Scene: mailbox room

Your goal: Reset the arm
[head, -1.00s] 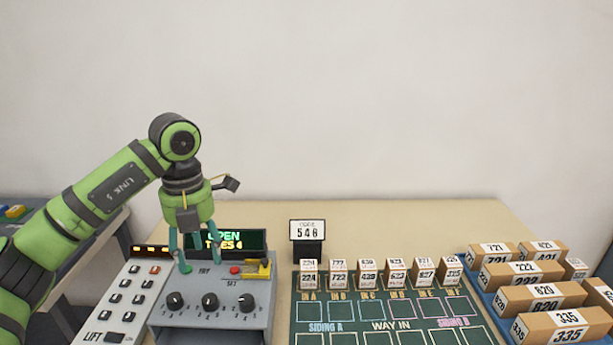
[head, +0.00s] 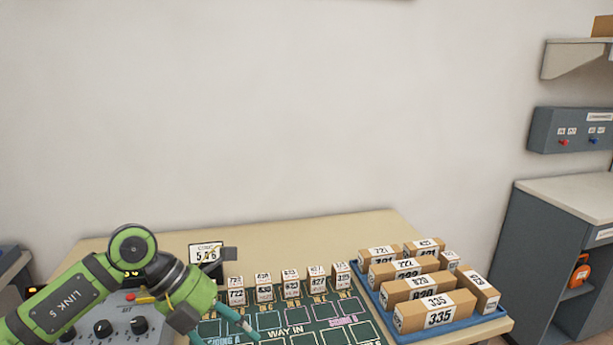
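My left arm, green and black, reaches in from the lower left of the head view. Its gripper (head: 226,336) is tilted down to the right over the left part of the green board (head: 262,323). Its teal fingers are spread apart with nothing seen between them. The arm covers much of the grey control box (head: 139,326), which has black knobs and a red button. My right arm and gripper are not in view.
A sign reading 546 (head: 206,252) stands behind the gripper. Several small numbered blocks (head: 291,291) line the board's back edge. A blue tray (head: 466,326) of numbered cartons sits at right. A grey cabinet (head: 535,255) and wall switch box (head: 570,131) stand further right.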

